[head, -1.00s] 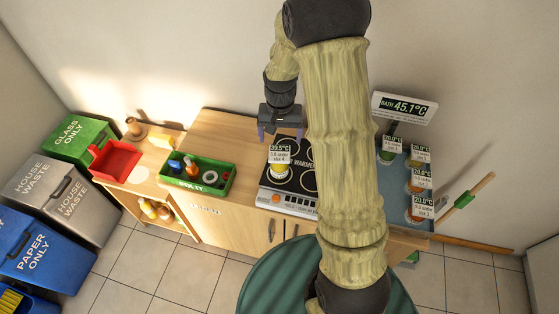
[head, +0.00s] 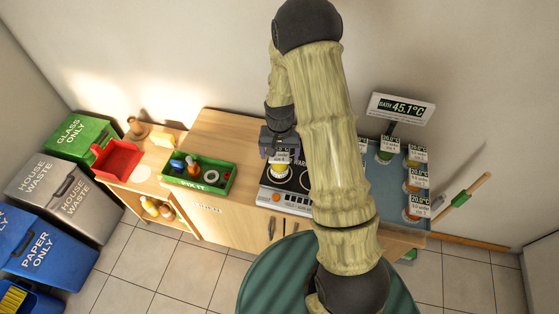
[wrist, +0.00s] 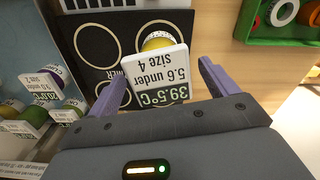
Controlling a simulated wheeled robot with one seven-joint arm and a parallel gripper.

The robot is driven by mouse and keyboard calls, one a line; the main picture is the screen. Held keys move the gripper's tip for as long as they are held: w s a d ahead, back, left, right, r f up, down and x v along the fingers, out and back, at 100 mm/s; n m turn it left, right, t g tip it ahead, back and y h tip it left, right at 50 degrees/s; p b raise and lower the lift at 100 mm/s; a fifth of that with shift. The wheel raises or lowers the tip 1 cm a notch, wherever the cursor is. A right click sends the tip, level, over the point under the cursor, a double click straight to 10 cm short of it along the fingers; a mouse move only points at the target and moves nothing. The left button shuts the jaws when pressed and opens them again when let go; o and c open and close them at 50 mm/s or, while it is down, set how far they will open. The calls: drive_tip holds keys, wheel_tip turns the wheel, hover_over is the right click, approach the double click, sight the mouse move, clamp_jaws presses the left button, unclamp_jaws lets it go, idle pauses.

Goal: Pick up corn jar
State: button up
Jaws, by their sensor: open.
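A small jar with yellow contents, which looks like the corn jar (head: 279,176), stands on the black warmer (head: 294,198). In the wrist view the jar (wrist: 157,40) shows its round yellow top, partly hidden by its white tag (wrist: 158,75) reading 39.5°C, 5.6 under, size 4. My gripper (head: 279,158) is just above the jar in the head view and covers part of it and its tag. In the wrist view the two purple fingers of my gripper (wrist: 162,68) are apart, one on each side of the tag, with nothing held.
A blue bath (head: 395,190) with several tagged jars is right of the warmer, under a 45.1°C sign (head: 401,109). A green tray (head: 199,174) with small items and a red bin (head: 117,159) are to the left. The wooden counter (head: 225,135) behind the tray is bare.

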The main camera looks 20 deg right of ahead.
drive_tip(key=shift+f+p, duration=0.35)
drive_tip(key=shift+f, duration=1.25)
drive_tip(key=c, duration=1.6)
drive_tip(key=shift+r+b, duration=1.25)
drive_tip(key=shift+r, duration=3.85)
drive_tip(key=shift+f, duration=0.15)
